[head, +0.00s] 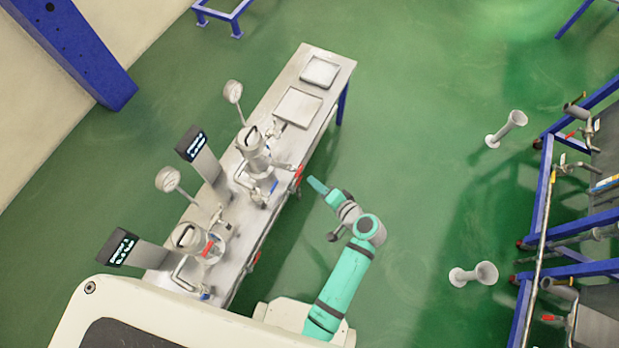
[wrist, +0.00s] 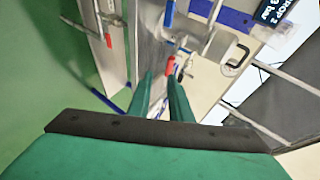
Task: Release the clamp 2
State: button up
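My gripper (wrist: 160,78) shows in the wrist view as two green fingers with a gap between them, and nothing is held. In the head view my gripper (head: 317,185) is beside the steel table's right edge, level with the far station. A red handle (wrist: 170,65) lies just beyond the right fingertip; I cannot tell whether they touch. In the head view a red handle (head: 298,174) is on the table edge by my gripper. The far station's vessel (head: 252,150) has a dark handle on top. I cannot tell which part is clamp 2.
A display (wrist: 272,12) reads "DROP 2". The steel table (head: 325,100) also carries a near station with its own vessel (head: 190,238), plus gauges (head: 233,91) and blue levers (wrist: 168,12). Green floor right of the table is clear up to white stands (head: 510,125) and blue racks.

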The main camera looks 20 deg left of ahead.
jog(key=v, duration=0.4)
jog(key=shift+d+r, duration=0.15)
jog(key=shift+r, duration=0.2)
